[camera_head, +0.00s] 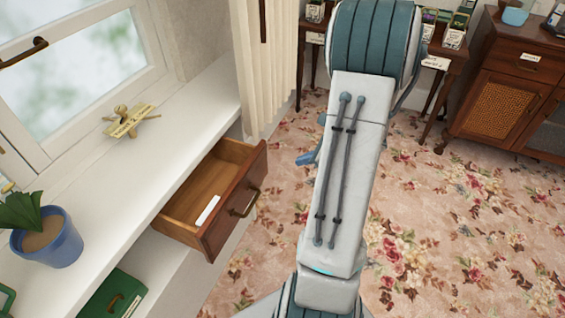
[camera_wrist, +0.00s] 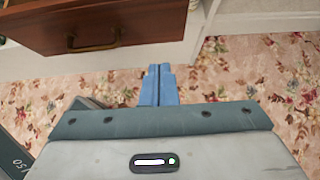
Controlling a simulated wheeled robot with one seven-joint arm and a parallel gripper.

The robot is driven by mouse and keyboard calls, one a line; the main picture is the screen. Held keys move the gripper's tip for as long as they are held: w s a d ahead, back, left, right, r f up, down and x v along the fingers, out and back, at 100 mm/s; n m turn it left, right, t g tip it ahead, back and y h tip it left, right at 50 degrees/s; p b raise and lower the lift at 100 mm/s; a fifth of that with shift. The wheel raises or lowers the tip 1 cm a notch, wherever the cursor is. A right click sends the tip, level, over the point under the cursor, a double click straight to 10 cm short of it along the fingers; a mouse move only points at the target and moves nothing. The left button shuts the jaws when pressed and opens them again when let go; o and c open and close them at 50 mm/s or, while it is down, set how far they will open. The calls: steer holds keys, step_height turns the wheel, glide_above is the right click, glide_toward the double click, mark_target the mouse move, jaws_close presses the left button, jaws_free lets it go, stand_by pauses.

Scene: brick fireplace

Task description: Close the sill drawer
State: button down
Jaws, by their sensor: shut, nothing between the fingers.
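The sill drawer (camera_head: 212,196) is a brown wooden drawer under the white window sill (camera_head: 205,105). It is pulled well out, and its inside shows a small white strip. Its front has a dark curved handle (camera_head: 244,203). In the wrist view the drawer front (camera_wrist: 110,22) is at the top left, with its handle (camera_wrist: 93,42) in sight. My gripper (camera_wrist: 158,72) has blue fingers, shut together and empty. It is apart from the drawer, to the right of the handle in that view. In the head view the gripper is mostly hidden behind my arm, with a blue part (camera_head: 308,157) showing.
A blue potted plant (camera_head: 46,238) and a small brass-coloured object (camera_head: 130,121) stand on the sill. A green box (camera_head: 112,294) is on the shelf below. A cream curtain (camera_head: 268,60) hangs beyond the drawer. A wooden cabinet (camera_head: 505,85) is at the back right. Flowered floor lies open between.

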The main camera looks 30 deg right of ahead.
steer(key=b, duration=0.1)
glide_toward(261, 166)
step_height(261, 166, down, 3)
steer(key=shift+w+a+f, duration=0.2)
steer(key=shift+w+a, duration=0.35)
steer(key=shift+w, duration=0.05)
steer(key=shift+w+a+f, duration=0.2)
steer(key=shift+w+a, duration=0.35)
steer(key=shift+w, duration=0.05)
steer(key=shift+w+a, duration=0.35)
steer(key=shift+w, duration=0.1)
